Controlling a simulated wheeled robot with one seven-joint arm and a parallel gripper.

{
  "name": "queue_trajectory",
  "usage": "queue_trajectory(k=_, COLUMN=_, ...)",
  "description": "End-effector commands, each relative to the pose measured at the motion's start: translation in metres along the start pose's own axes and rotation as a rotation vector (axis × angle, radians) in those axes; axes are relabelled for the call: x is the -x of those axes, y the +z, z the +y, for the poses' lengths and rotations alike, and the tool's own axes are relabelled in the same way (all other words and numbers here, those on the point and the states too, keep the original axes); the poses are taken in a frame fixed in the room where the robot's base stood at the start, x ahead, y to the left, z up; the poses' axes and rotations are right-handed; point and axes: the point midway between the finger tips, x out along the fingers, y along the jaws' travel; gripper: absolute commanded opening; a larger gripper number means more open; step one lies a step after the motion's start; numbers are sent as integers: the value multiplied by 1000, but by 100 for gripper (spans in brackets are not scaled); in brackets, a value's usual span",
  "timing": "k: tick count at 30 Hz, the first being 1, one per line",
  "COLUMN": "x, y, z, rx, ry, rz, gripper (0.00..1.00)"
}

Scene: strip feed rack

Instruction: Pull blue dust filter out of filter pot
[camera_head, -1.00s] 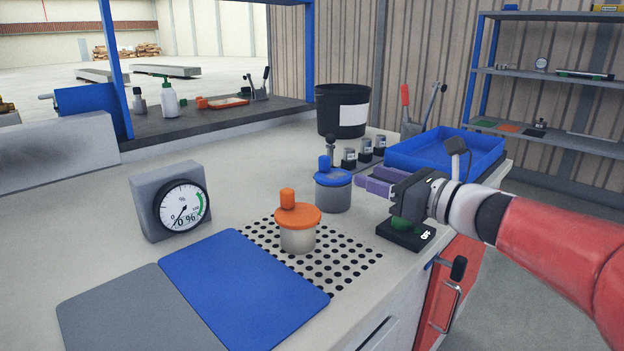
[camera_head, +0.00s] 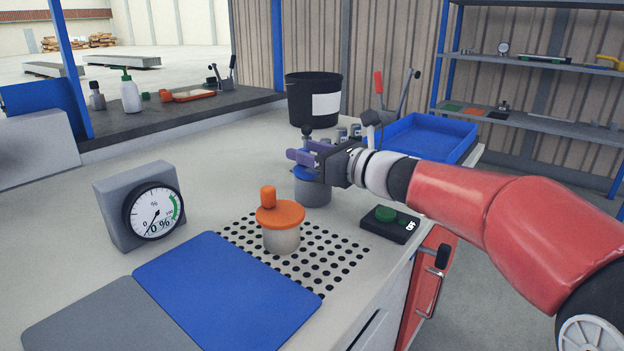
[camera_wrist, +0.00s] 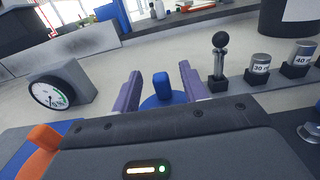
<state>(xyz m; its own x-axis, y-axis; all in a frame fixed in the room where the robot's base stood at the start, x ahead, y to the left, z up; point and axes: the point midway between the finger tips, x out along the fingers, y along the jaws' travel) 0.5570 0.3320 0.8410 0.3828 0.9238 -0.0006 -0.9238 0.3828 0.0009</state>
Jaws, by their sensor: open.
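The blue dust filter (camera_head: 302,172) sits in the grey filter pot (camera_head: 313,192) on the bench. In the head view my gripper (camera_head: 303,158) covers most of the filter's top. In the wrist view the filter's upright blue knob (camera_wrist: 161,84) stands between my two purple fingers, with the round blue disc below it. My gripper is open, with a gap visible on both sides of the knob. The filter's seat in the pot is hidden in the wrist view.
An orange-lidded pot (camera_head: 281,226) stands in front on the perforated area. A dial gauge (camera_head: 150,207) is at left. A black-knobbed lever (camera_wrist: 219,55) and labelled weights (camera_wrist: 260,65) are close to the right of my fingers. A green-button switch box (camera_head: 389,224) lies near the bench edge.

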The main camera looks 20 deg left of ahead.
Motion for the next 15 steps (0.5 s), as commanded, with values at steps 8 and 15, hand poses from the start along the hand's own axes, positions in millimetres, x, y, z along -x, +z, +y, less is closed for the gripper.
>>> queue_trajectory(k=8, x=0, y=0, z=0, rx=1, ry=0, rz=0, gripper=27)
queue_trajectory(k=15, x=0, y=0, z=0, rx=1, ry=0, rz=0, gripper=0)
